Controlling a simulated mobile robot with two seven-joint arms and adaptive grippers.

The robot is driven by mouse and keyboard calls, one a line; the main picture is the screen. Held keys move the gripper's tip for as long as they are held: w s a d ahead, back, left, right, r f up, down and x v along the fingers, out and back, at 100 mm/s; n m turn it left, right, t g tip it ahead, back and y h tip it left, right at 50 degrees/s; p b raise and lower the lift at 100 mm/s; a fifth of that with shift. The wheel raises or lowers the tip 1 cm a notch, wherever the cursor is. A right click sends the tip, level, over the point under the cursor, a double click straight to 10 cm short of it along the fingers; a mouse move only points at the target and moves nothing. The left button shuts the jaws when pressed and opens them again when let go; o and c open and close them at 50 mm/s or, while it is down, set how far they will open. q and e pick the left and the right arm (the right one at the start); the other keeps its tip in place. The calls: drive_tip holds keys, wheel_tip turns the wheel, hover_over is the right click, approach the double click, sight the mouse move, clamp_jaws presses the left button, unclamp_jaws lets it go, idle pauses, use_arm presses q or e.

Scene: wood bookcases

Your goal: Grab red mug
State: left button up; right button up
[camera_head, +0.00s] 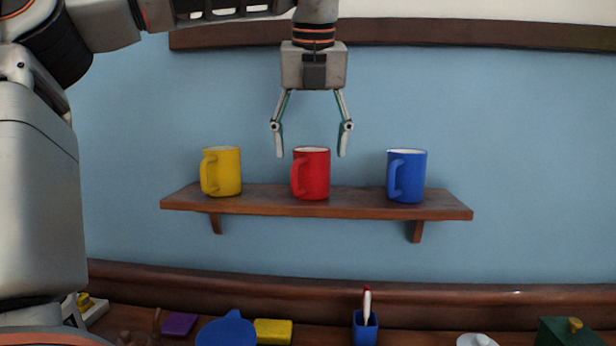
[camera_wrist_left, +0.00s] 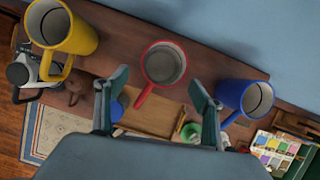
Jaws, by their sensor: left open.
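The red mug (camera_head: 314,176) stands upright in the middle of a wooden wall shelf (camera_head: 346,206), its handle to the left in the head view. In the left wrist view the red mug (camera_wrist_left: 164,64) is seen from above, empty inside, its handle towards me. My left gripper (camera_head: 311,154) points down above the red mug, its fingers open on either side of the mug's top, not visibly touching it. In the left wrist view the fingers of my left gripper (camera_wrist_left: 155,105) are spread wide with nothing between them. My right gripper is not in view.
A yellow mug (camera_head: 227,172) stands left of the red mug and a blue mug (camera_head: 409,177) right of it, with gaps between. Below are a blue pen cup (camera_head: 365,328), a yellow block (camera_head: 273,331) and a green box (camera_head: 566,332). A blue wall is behind.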

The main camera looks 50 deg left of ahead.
sight(311, 176)
use_arm(q)
drive_tip(key=b+x, duration=0.1)
drive_tip(key=x, duration=0.6)
drive_tip(key=shift+w+f, duration=0.15)
drive_tip(key=shift+f, duration=0.15)
drive_tip(key=shift+d+r, duration=0.1)
drive_tip(key=c, duration=1.4)
